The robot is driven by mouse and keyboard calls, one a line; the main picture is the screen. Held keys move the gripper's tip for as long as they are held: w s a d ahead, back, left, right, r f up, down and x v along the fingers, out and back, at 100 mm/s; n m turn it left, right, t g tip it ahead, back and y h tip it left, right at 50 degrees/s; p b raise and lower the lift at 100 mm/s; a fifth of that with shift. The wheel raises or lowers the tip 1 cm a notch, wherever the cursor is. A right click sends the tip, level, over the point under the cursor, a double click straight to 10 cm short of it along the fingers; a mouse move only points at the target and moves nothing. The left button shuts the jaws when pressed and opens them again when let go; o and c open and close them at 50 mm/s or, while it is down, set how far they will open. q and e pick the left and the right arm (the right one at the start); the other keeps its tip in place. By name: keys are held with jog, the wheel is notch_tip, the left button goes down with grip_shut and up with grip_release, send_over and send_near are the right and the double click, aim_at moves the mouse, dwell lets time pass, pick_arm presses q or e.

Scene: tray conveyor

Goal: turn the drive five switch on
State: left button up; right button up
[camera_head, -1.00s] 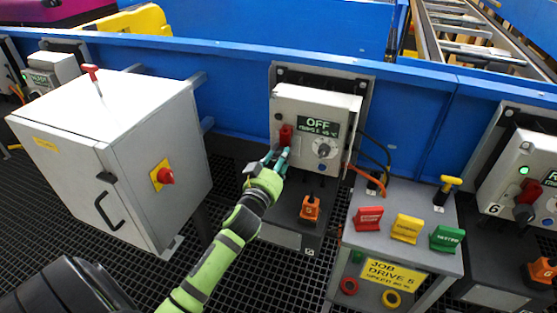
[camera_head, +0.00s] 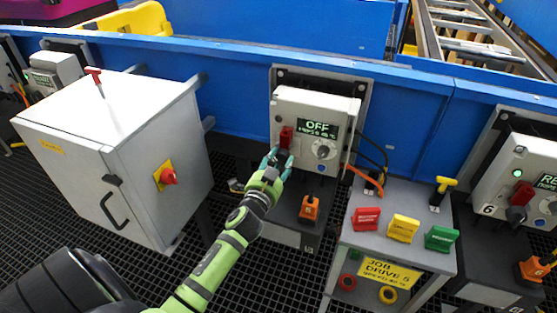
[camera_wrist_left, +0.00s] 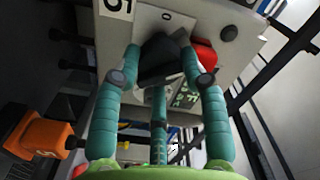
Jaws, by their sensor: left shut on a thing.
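The drive five box (camera_head: 318,108) is a light grey unit on the blue beam, with a lit display (camera_head: 317,128) reading OFF. A red handle part (camera_head: 286,137) shows on its left side, just above my left gripper (camera_head: 275,160). In the left wrist view the left gripper (camera_wrist_left: 165,72) has its teal fingers closed around a black switch knob (camera_wrist_left: 160,52), with the red part (camera_wrist_left: 205,56) beside it. A label with a 5 (camera_wrist_left: 117,6) shows on the box there. The fingers hide part of the knob. My right gripper is not in view.
A grey cabinet (camera_head: 75,165) with a red knob stands left. A stand (camera_head: 380,230) with red, yellow and green tags is at right of the arm. An orange padlock-like block (camera_head: 309,208) sits below the box. The drive 6 box (camera_head: 525,180) is far right.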

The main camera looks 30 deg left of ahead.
pick_arm(q)
jog(key=m, duration=0.2)
jog(key=r+m, duration=0.1)
jog(key=m, duration=0.1)
jog(key=shift+w+d+m+p, duration=0.15)
jog(key=shift+m+p, duration=0.15)
jog(key=shift+m, duration=0.1)
jog(key=shift+d+f+m, duration=0.1)
jog(key=shift+f+m, duration=0.1)
jog(key=shift+m, duration=1.6)
jog(key=o, duration=1.1)
jog(key=shift+d+f, duration=0.1)
jog(key=shift+o, duration=0.2)
jog(key=shift+d+f, duration=0.1)
